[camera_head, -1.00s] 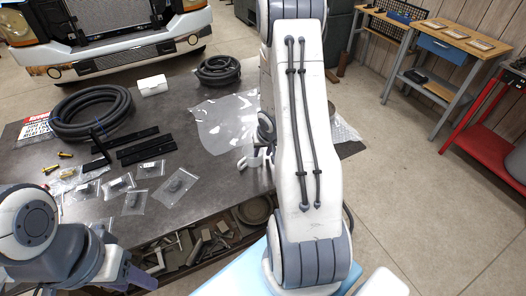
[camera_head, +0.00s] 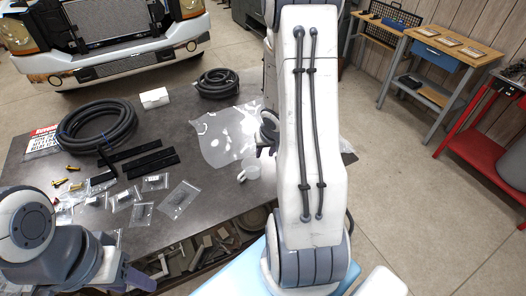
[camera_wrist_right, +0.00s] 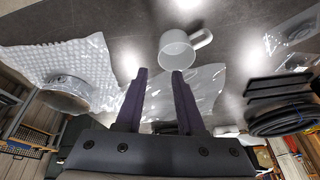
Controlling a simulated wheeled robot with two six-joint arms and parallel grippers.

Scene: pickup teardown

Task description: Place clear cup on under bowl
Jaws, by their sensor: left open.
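A clear, whitish cup (camera_head: 249,172) with a handle stands on the dark table near its front edge. The cup also shows in the right wrist view (camera_wrist_right: 178,48), just beyond my fingertips and not held. A round bowl (camera_wrist_right: 68,98) is on bubble wrap at the left of the right wrist view; my right arm hides it in the head view. My right gripper (camera_wrist_right: 158,75) is open and empty, its purple fingers apart; in the head view it is just behind and right of the cup. My left gripper (camera_head: 132,278) is open at the lower left, away from both.
Clear plastic film (camera_head: 228,135) lies behind the cup, and bubble wrap (camera_wrist_right: 70,62) lies under the bowl. Coiled black hoses (camera_head: 97,122), a white box (camera_head: 154,97), black strips (camera_head: 150,164) and small bagged parts (camera_head: 178,197) occupy the table's left and back.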

